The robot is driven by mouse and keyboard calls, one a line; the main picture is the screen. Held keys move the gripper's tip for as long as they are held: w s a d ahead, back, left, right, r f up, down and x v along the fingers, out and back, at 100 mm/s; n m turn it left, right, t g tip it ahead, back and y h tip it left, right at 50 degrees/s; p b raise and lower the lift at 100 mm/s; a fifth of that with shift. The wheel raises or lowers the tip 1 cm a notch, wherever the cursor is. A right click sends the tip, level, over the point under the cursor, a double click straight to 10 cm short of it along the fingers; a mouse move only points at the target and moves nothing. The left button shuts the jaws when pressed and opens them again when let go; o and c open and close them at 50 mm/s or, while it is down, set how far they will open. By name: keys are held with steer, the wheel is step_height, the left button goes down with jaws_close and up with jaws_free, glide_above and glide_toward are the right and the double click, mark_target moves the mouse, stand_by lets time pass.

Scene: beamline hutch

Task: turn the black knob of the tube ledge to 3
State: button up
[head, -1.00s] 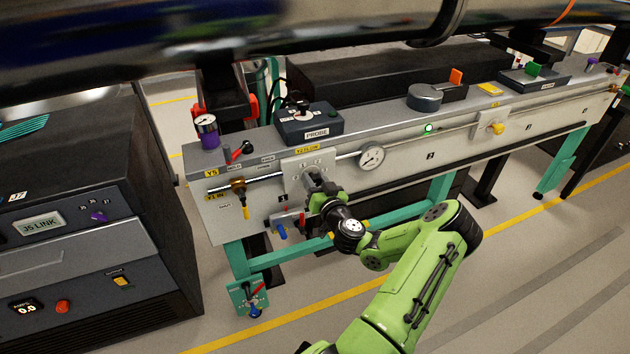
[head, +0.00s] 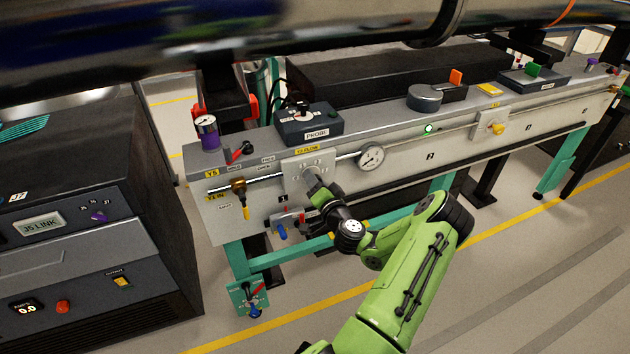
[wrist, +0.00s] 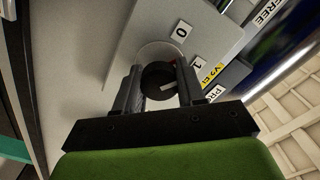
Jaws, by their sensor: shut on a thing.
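The black knob (wrist: 155,77) sits on a light grey plate (wrist: 222,35) of the tube ledge (head: 395,165). My gripper (wrist: 158,86) is shut on the knob, one finger on each side of it. In the wrist view, the labels 0 (wrist: 181,30) and 1 (wrist: 197,62) show beside the knob. A pale mark shows on the knob's face, partly between the fingers; I cannot tell which number it points to. In the head view, my gripper (head: 317,187) reaches the plate and hides the knob.
A round gauge (head: 371,157) is just right of the plate. A yellow-handled valve (head: 242,195) is to the left, and a blue-handled fitting (head: 283,231) is below. The PROBE box (head: 309,127) stands on the ledge above. The floor (head: 530,270) at right is clear.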

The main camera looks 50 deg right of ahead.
steer(key=m+p, duration=0.1)
steer(key=m, duration=0.2)
steer(key=shift+r+m, duration=0.1)
steer(key=shift+m, duration=0.3)
steer(key=m+p, duration=0.1)
steer(key=m, duration=0.2)
steer(key=shift+m, duration=0.3)
steer(key=m+p, duration=0.2)
steer(key=m, duration=0.1)
steer(key=shift+d+m, duration=0.1)
steer(key=shift+m, duration=0.2)
steer(key=m+p, duration=0.1)
steer(key=m, duration=0.2)
steer(key=shift+m+p, duration=0.3)
steer(key=m, duration=0.1)
steer(key=m+p, duration=0.1)
steer(key=m, duration=0.1)
steer(key=shift+f+m, duration=0.2)
steer(key=shift+m, duration=0.1)
steer(key=m+p, duration=0.1)
steer(key=m, duration=0.2)
steer(key=shift+m+p, duration=0.3)
steer(key=shift+p, duration=0.05)
steer(key=m, duration=0.3)
steer(key=m+p, duration=0.1)
steer(key=m, duration=0.2)
steer(key=shift+a+f, duration=0.2)
steer(key=shift+m, duration=0.3)
